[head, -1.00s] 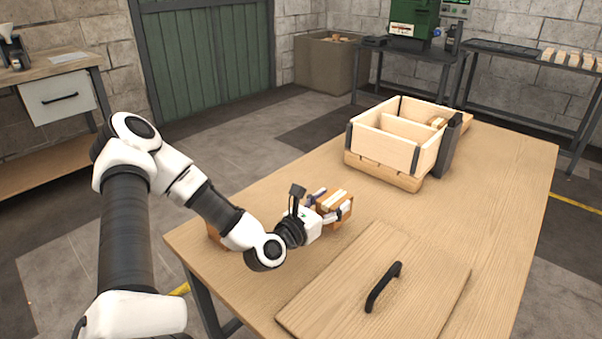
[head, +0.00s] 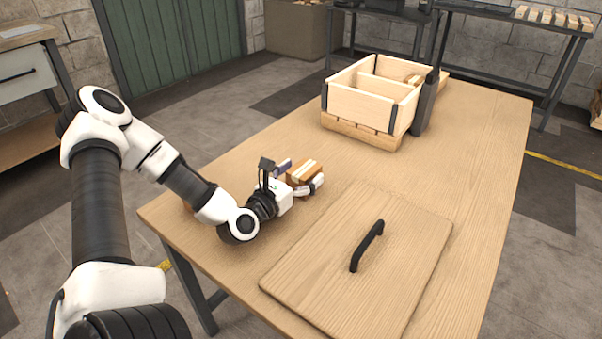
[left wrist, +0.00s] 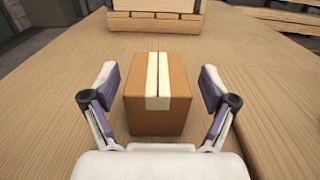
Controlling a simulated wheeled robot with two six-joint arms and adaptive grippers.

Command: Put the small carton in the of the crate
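The small carton (head: 303,173) is a brown box with a pale tape strip, standing on the table beyond my left gripper (head: 299,176). In the left wrist view the carton (left wrist: 158,100) sits between the two fingers of the left gripper (left wrist: 159,85), with a gap on each side. The left gripper is open and around the carton without visible grip. The crate (head: 362,104) is a pale wooden box with a divider and dark corner pieces, farther back on the table. Part of its inside is hidden by its walls. My right gripper is not in view.
A wooden lid-like board (head: 310,262) with a black handle (head: 367,246) lies at the front of the table. The crate stands on a slatted wooden base (head: 360,133). A dark upright block (head: 426,102) stands at the crate's right side. Table between carton and crate is clear.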

